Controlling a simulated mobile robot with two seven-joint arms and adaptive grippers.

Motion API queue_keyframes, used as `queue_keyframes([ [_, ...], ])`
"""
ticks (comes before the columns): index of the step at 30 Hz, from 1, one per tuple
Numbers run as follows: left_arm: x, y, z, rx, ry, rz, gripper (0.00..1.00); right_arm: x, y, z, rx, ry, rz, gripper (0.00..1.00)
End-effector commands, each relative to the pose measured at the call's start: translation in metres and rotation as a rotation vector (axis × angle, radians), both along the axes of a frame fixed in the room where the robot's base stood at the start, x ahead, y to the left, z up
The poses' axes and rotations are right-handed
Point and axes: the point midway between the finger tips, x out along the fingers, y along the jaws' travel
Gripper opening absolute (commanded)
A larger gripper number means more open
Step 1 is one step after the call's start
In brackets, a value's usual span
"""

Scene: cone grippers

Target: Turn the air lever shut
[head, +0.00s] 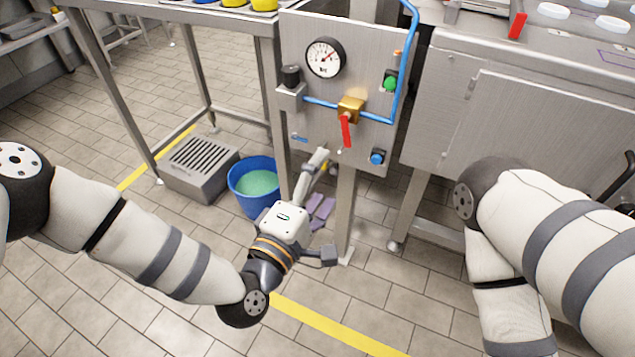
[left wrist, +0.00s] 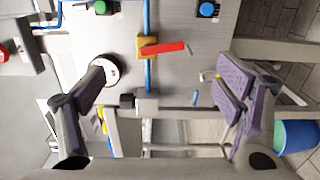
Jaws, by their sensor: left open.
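The red air lever (head: 346,130) sits on a brass valve (head: 351,108) in a blue pipe on a steel panel. It hangs downward, crosswise to the pipe. In the left wrist view the lever (left wrist: 163,48) points right from the valve (left wrist: 147,47). My left gripper (head: 320,184) is below the lever in the head view, apart from it. In the left wrist view its purple-padded fingers (left wrist: 163,88) are spread wide with nothing between them touching the pads. My right arm shows at the right, but its gripper is out of view.
The panel carries a pressure gauge (head: 324,57), a green button (head: 390,81) and a blue knob (head: 377,157). A blue bucket (head: 242,184) and a grated steel box (head: 199,165) stand on the floor at left. A steel cabinet (head: 520,130) is at right.

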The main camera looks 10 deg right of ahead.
Motion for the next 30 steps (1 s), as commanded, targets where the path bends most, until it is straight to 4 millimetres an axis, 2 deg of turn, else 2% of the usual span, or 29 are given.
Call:
queue_keyframes([
  [6, -0.011, 0.008, 0.001, 0.0, 0.0, 0.0, 0.85, 0.003, 0.0, 0.005, 0.0, -0.011, 0.0, 0.4],
  [20, -0.016, 0.011, 0.0, -0.001, 0.002, 0.0, 0.85, 0.003, 0.0, 0.005, 0.0, -0.01, 0.0, 0.4],
  [23, -0.032, 0.022, -0.001, -0.002, 0.005, 0.0, 0.85, 0.003, 0.0, 0.005, 0.0, -0.01, 0.0, 0.4],
  [30, -0.084, 0.06, -0.001, -0.001, 0.006, 0.0, 0.85, 0.003, 0.0, 0.005, 0.0, -0.01, 0.0, 0.4],
])
